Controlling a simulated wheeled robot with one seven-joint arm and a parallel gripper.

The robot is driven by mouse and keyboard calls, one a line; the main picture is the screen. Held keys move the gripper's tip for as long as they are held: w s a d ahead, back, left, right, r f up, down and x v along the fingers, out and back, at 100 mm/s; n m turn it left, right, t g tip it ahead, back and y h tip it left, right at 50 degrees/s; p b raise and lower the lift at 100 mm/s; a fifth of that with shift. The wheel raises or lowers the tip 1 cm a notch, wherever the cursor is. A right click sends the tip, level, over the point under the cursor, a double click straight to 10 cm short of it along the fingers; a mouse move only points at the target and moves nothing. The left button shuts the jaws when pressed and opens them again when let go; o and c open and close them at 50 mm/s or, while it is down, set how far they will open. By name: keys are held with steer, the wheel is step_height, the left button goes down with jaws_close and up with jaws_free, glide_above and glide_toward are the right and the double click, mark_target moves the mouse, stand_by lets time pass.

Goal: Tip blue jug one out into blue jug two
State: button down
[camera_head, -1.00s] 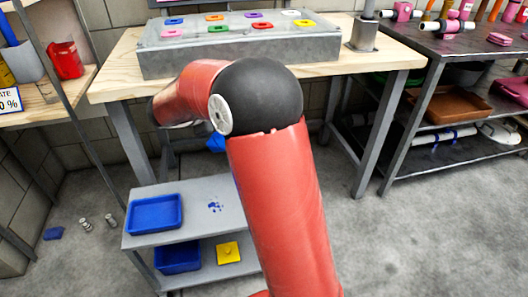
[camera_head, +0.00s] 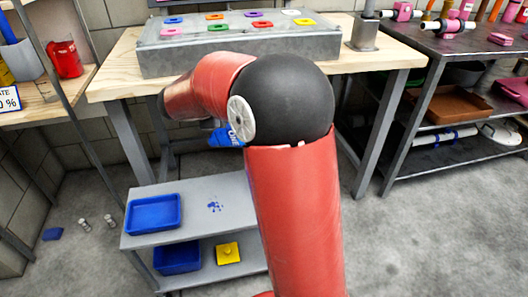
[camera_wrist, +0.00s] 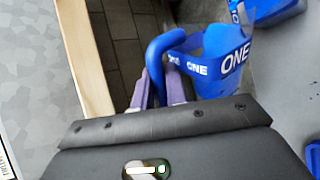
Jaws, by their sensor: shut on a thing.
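Blue jug one (camera_wrist: 218,65), marked "ONE" in white, is in front of my gripper (camera_wrist: 160,88) in the wrist view. My gripper is shut on its blue handle, with the fingers on either side. In the head view a part of the blue jug (camera_head: 228,137) shows past my red arm, below the workbench front edge and above the grey cart. My gripper is hidden there. I cannot tell how far the jug is tilted or what is in it. I cannot make out blue jug two. A blue thing (camera_wrist: 314,158) is cut off at the wrist view's right edge.
The grey cart (camera_head: 180,235) holds a blue tray (camera_head: 153,213) and blue specks (camera_head: 213,207) on top. A blue bin (camera_head: 177,259) and a yellow piece (camera_head: 228,252) are below. The wooden workbench (camera_head: 115,82) stands behind. The floor at right is clear.

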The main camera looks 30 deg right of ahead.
steer(key=shift+s+d+r+m+y+b, duration=0.15)
steer(key=shift+s+d+r+m+b, duration=0.1)
steer(key=shift+s+d+b, duration=0.2)
steer(key=shift+s+d+r+m+y+b, duration=0.15)
steer(key=shift+s+d+r+b, duration=0.05)
steer(key=shift+s+d+b, duration=0.25)
stand_by(0.7)
steer(key=shift+s+d+r+m+t+y+b, duration=0.4)
steer(key=shift+s+d+t+b, duration=0.15)
steer(key=shift+b, duration=0.3)
stand_by(0.6)
steer(key=shift+s+d+r+m+t+y+b, duration=0.2)
steer(key=shift+s+d+m+t+y+b, duration=0.2)
steer(key=shift+s+b, duration=0.15)
steer(key=shift+s+d+r+t+b, duration=0.15)
steer(key=shift+s+d+t+b, duration=0.1)
steer(key=shift+s+d+b, duration=0.15)
steer(key=shift+s+d+r+m+y+b, duration=0.1)
steer(key=shift+s+d+m+y+b, duration=0.3)
steer(key=shift+m, duration=0.1)
steer(key=shift+s+d+t, duration=0.15)
steer(key=shift+d+t, duration=0.05)
steer(key=shift+t, duration=0.2)
steer(key=shift+s+d+m+t+y+b, duration=0.35)
steer(key=shift+s+d+m+t+y, duration=0.2)
steer(key=shift+s+d+m, duration=0.35)
stand_by(0.5)
